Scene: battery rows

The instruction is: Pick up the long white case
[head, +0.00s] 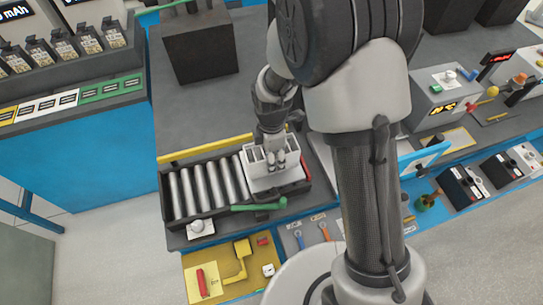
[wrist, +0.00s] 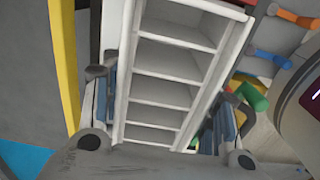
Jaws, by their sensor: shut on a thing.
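The long white case (head: 262,184) is at the right end of a dark tray of rollers in the head view. In the wrist view the white case (wrist: 168,92) runs away from me, open on top, with a row of empty-looking compartments. My gripper (head: 270,158) reaches down onto it from above. In the wrist view my gripper (wrist: 162,112) has a finger on each long side of the case, shut on it. I cannot tell whether the case rests on the rollers or hangs just above them; its underside is hidden.
The dark tray (head: 166,205) holds several metal rollers, with a green handle (head: 258,207) in front. A yellow bar (head: 205,149) runs behind it. A dark box (head: 200,50) stands at the back. Tools lie along the front edge. The grey bench between box and tray is clear.

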